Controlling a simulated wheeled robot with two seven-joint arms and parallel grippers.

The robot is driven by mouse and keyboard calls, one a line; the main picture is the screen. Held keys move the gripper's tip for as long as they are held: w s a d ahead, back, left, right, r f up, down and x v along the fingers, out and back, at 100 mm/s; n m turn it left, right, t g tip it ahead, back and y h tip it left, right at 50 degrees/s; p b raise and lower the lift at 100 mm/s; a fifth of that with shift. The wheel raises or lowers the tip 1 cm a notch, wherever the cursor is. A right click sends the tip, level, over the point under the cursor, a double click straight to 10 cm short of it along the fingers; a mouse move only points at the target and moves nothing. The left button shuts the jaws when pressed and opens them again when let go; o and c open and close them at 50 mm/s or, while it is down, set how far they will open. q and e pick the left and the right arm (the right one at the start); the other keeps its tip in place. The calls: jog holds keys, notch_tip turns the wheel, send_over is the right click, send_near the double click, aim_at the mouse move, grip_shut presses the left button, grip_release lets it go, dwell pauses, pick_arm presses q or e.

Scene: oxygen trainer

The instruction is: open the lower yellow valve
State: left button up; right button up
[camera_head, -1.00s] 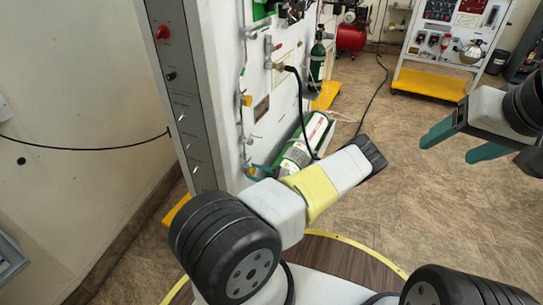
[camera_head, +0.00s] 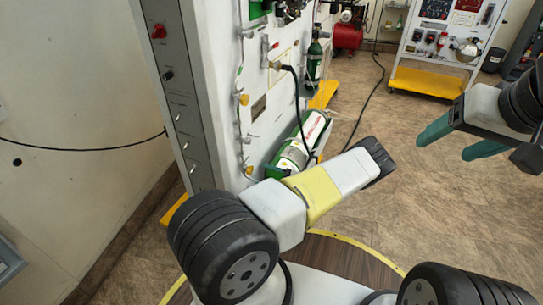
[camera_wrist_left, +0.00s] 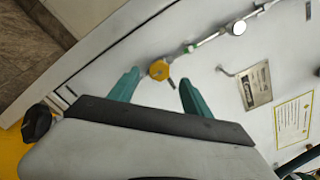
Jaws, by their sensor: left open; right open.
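The lower yellow valve (camera_head: 249,170) is a small knob low on the white panel, on a thin vertical pipe run. In the left wrist view the same yellow knob (camera_wrist_left: 160,69) sits between the fingertips of my left gripper (camera_wrist_left: 158,81), slightly beyond them. That gripper is open, with a teal finger on each side of the knob. I cannot tell whether it touches it. In the head view my own arm mostly hides this gripper. The upper yellow valve (camera_head: 243,99) is higher on the same run. My right gripper (camera_head: 446,147) is open and empty, over the floor at right.
The white panel (camera_head: 222,75) carries fittings and a metal plaque (camera_wrist_left: 254,85). A green and white cylinder (camera_head: 301,143) lies beside it, with a black hose (camera_head: 298,105) hanging near. A yellow-based cart (camera_head: 428,82) stands at the back right.

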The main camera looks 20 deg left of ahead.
pick_arm(q)
jog(key=shift+s+d, duration=0.15)
jog(key=shift+d, duration=1.2)
jog(key=shift+r, duration=0.1)
